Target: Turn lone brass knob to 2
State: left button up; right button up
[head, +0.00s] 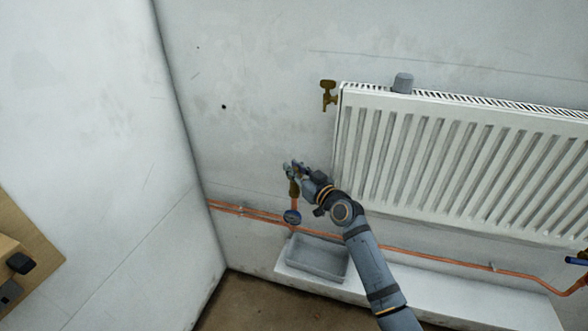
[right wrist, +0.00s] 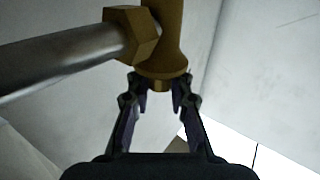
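A brass valve (head: 294,188) stands on a short copper riser at the lower left of the radiator (head: 440,165). My right gripper (head: 291,167) is at the top of this valve. In the right wrist view a brass body (right wrist: 162,40) with a hex nut and a steel pipe fills the top. My right gripper (right wrist: 160,88) is open there, its fingertips apart on both sides of the small brass end; I cannot tell whether they touch it. A second brass fitting (head: 328,94) sits by the radiator's upper left corner, apart from my gripper. No number marks are readable. My left gripper is not in view.
A dark blue round part (head: 291,217) sits on the riser below the valve. A grey tray (head: 318,258) lies on a white ledge (head: 450,297). A copper pipe (head: 400,250) runs along the wall. A grey cylinder (head: 403,83) stands on the radiator.

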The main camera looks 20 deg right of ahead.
jog(key=o, duration=0.4)
jog(key=shift+d, duration=0.1)
jog(key=shift+o, duration=0.2)
jog(key=v, duration=1.2)
jog(key=shift+s, duration=0.1)
